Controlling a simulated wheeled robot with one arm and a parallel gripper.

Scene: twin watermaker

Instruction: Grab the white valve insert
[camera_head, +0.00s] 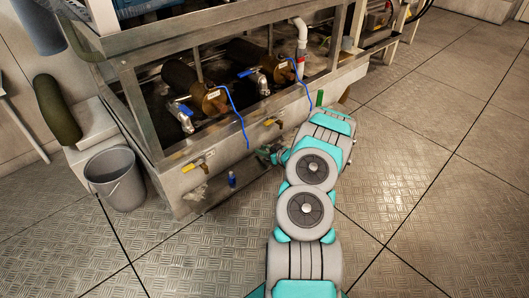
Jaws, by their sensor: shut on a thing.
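My gripper (267,155) is small and dark in the head view, at the end of my grey and teal arm. It is in front of the lower metal side of the watermaker frame (235,153). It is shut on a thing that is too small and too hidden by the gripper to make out. I cannot tell a white valve insert for certain anywhere in view.
Yellow-handled valves (192,167) sit on the frame's front side. Blue-handled valves (186,110) and thin blue hoses (235,110) are inside it. A blue bottle-like thing (232,180) is low by the frame. A grey bucket (116,178) stands left. The right floor is clear.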

